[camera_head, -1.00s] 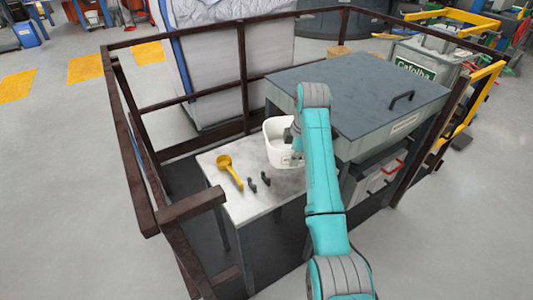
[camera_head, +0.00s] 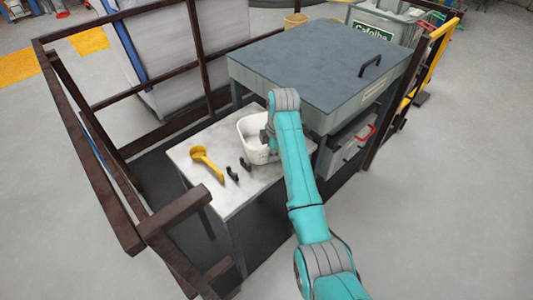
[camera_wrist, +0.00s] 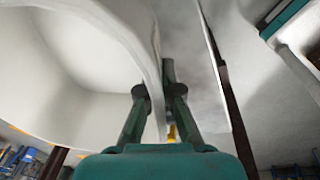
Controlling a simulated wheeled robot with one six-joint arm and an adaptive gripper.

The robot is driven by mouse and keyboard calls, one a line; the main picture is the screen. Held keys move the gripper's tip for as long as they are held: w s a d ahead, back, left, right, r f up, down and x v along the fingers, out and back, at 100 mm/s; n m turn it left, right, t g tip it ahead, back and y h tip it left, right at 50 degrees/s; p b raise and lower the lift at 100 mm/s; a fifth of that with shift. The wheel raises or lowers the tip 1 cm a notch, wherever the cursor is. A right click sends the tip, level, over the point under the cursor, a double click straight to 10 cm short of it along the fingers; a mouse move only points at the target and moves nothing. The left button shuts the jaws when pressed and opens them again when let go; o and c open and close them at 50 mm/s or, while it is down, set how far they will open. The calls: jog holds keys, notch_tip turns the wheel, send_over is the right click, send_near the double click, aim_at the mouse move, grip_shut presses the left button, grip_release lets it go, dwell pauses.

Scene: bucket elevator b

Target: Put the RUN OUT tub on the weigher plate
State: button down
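A white tub (camera_head: 246,126) is at the back right of the pale marbled table in the head view, beside the dark cabinet. Its label is too small to read, and I cannot tell whether its base touches the table. My gripper (camera_head: 266,136) is at the tub's right side. In the wrist view the tub (camera_wrist: 60,60) fills the left, and its wall runs between the fingers of my gripper (camera_wrist: 155,85), which are closed on it. I cannot make out a weigher plate.
The marbled table (camera_head: 228,195) holds a yellow scoop (camera_head: 207,164) and two small black pieces (camera_head: 239,169). A grey-topped cabinet (camera_head: 320,65) stands behind and to the right. Dark brown rails (camera_head: 95,185) enclose the left and back. The table's front left is clear.

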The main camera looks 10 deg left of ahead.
jog(key=shift+f, duration=0.2)
jog(key=c, duration=1.7)
grip_release()
jog(key=o, duration=0.4)
